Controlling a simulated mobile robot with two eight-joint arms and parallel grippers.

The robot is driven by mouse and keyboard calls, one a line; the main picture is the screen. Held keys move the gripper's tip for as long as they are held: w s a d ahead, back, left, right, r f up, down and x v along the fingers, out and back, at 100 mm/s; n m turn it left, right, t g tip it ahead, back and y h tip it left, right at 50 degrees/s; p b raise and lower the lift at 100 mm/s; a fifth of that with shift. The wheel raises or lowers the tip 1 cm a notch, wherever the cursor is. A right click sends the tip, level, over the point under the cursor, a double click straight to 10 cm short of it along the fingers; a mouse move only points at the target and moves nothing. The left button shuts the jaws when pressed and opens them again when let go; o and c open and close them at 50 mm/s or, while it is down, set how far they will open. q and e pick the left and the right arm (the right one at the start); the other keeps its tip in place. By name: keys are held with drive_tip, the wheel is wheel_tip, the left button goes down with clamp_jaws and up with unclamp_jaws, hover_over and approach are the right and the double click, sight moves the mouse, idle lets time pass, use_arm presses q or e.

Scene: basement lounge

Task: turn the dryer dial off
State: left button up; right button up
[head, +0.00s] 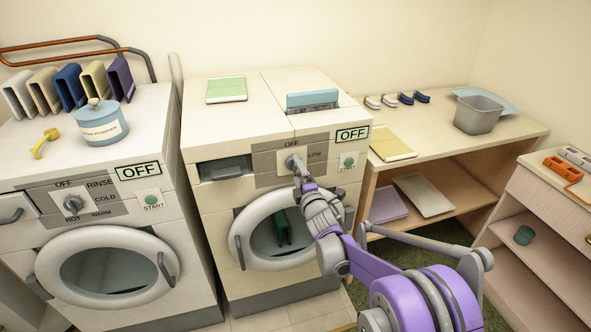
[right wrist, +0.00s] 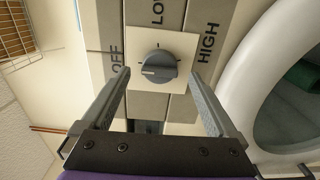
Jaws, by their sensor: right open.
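The dryer (head: 225,122) is the middle machine, with a panel marked OFF, LOW and HIGH. Its grey round dial (head: 291,161) shows closely in the right wrist view (right wrist: 158,66). The dial's white mark points left, toward the OFF label. The dryer's display (head: 352,134) reads OFF. My right gripper (head: 301,177) is at the panel, just in front of the dial. In the right wrist view its open fingers (right wrist: 160,76) stand on either side of the dial, with visible gaps. My left gripper is not in view.
The washer (head: 100,180) stands at left, its display also reading OFF. Below the dial is the dryer's round door (head: 255,259), with something green behind it. A wooden shelf unit (head: 470,146) stands at right. A green book (head: 226,89) lies on the dryer top.

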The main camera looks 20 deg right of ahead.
drive_tip(key=s, duration=0.8)
drive_tip(key=shift+s+d+b, duration=0.15)
drive_tip(key=shift+b, duration=0.15)
drive_tip(key=s+a+f+m+g+p, duration=0.1)
drive_tip(key=s+m+g, duration=0.5)
drive_tip(key=s, duration=1.2)
drive_tip(key=s+a+f+m+g+p, duration=0.2)
drive_tip(key=s+m+g+p, duration=0.3)
drive_tip(key=s+m, duration=0.7)
drive_tip(key=s+f+g, duration=0.1)
drive_tip(key=s, duration=0.5)
drive_tip(key=shift+a+f+m+g+h, duration=0.15)
drive_tip(key=shift+f+m+g+h, duration=0.15)
drive_tip(key=shift+f, duration=0.05)
